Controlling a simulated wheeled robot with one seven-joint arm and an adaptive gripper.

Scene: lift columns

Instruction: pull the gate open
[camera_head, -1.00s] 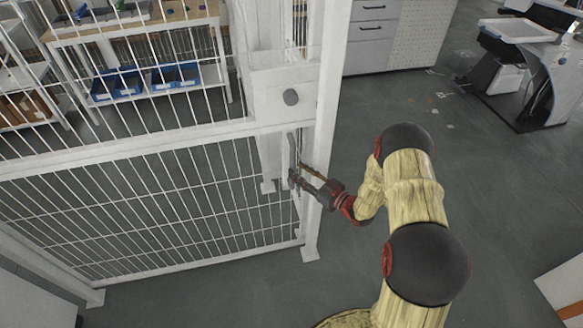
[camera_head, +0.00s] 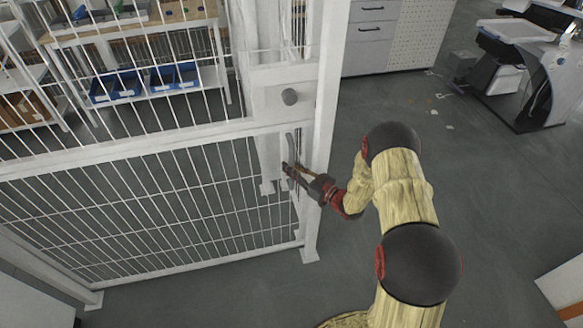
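The gate (camera_head: 150,138) is a white framed wire-mesh panel at the left, and it stands closed against a white post (camera_head: 325,100). My gripper (camera_head: 288,173) is at the lower part of this handle, coming from the right. Its fingers look apart, with the handle's lower end close to or between them. Whether they touch the handle is too small to tell.
Behind the mesh stands a shelf with blue bins (camera_head: 115,84). A drawer cabinet (camera_head: 372,32) is beyond the post, and a grey machine (camera_head: 525,60) stands at the upper right. The grey floor (camera_head: 490,190) right of my arm is clear.

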